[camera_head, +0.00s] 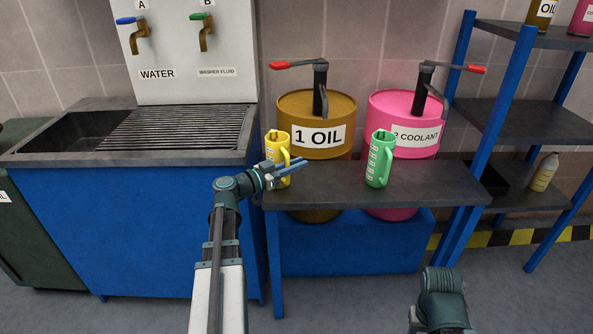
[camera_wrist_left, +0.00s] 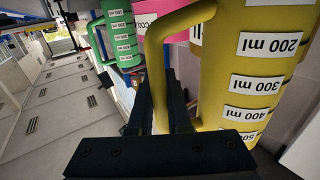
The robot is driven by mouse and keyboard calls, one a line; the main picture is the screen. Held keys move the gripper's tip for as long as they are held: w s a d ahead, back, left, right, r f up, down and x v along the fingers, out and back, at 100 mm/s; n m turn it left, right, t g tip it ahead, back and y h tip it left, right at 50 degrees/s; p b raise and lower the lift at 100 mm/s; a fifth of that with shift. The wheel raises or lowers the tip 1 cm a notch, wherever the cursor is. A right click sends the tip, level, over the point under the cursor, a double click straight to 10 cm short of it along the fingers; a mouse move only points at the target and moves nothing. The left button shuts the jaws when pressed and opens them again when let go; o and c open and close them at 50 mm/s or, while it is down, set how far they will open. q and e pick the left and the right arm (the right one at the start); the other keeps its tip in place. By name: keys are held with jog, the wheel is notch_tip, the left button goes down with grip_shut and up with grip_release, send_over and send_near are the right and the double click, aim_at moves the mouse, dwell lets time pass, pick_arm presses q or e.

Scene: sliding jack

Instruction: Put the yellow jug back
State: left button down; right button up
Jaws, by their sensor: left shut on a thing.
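Whether the jug's base touches the bench is hard to tell. My right arm shows at the lower right of the head view, but its fingers are not visible.
A green jug (camera_head: 380,158) stands on the grey bench (camera_head: 330,187) to the right. Behind are the oil drum (camera_head: 318,105) and the pink coolant drum (camera_head: 405,110) with hand pumps. A sink (camera_head: 75,133) with a ribbed drainer is left; a blue-framed shelf (camera_head: 525,122) is right.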

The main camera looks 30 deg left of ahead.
pick_arm(q)
jog(key=shift+r, duration=0.1)
jog(key=c, duration=1.3)
grip_release()
jog(key=o, duration=0.4)
jog(key=shift+o, duration=0.2)
jog(key=v, duration=1.2)
